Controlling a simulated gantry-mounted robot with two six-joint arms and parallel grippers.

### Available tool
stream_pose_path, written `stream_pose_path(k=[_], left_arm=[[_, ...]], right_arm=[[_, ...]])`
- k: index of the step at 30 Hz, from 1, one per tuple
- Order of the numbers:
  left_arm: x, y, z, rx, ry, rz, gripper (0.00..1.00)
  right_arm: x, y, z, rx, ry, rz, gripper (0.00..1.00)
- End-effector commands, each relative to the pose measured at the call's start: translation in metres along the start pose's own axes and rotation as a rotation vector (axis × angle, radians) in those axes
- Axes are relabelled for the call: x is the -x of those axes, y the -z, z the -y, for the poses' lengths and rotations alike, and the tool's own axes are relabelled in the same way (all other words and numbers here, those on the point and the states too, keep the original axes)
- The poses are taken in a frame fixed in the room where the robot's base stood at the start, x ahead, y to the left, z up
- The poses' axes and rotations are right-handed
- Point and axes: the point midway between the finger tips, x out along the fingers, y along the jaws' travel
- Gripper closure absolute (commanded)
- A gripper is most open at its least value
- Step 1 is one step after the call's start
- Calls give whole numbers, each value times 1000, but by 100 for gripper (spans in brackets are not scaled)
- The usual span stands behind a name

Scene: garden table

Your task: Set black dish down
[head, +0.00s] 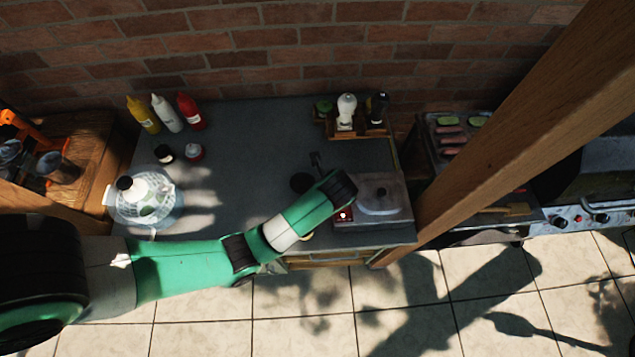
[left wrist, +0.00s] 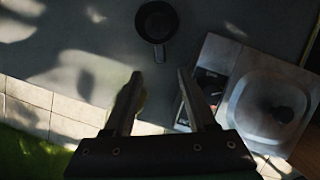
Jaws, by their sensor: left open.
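The black dish (left wrist: 157,20) is a small round pan with a short handle. It rests on the grey table (left wrist: 90,50), ahead of my left gripper (left wrist: 159,78), with its handle toward the fingers. The gripper is open and empty, its fingertips apart from the handle. In the head view the dish (head: 300,183) is a dark round shape beside my left arm's black wrist, partly hidden. The fingers are not clearly visible there. My right gripper is in neither view.
A portable stove (head: 385,200) stands right of the dish. Sauce bottles (head: 167,113), two small jars (head: 193,152) and a glass bowl with a white strainer (head: 146,199) are at left. A wooden caddy (head: 340,130) stands at the back. The table's middle is clear.

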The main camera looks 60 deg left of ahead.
Motion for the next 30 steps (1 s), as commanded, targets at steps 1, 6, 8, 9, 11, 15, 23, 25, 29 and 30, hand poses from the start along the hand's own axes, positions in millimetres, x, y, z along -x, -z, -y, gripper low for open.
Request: stream_pose_path(k=[1, 6, 8, 9, 11, 15, 23, 25, 29, 30], left_arm=[[8, 0, 0, 0, 1, 0, 43], [15, 0, 0, -1, -1, 0, 43], [15, 0, 0, -1, -2, 0, 43], [15, 0, 0, -1, -2, 0, 43], [15, 0, 0, -1, -1, 0, 43], [15, 0, 0, -1, -1, 1, 43], [69, -86, 66, 11, 294, 337, 43], [121, -137, 90, 4, 432, 571, 43], [253, -217, 102, -32, 594, 1088, 43], [298, -232, 96, -48, 608, 1258, 43]], right_arm=[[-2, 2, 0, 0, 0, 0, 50], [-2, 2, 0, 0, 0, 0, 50], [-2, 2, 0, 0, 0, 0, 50], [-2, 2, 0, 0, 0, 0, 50], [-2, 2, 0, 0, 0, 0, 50], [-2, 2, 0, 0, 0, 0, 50], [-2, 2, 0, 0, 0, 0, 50], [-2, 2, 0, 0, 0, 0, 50], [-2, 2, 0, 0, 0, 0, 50], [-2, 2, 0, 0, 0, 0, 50]])
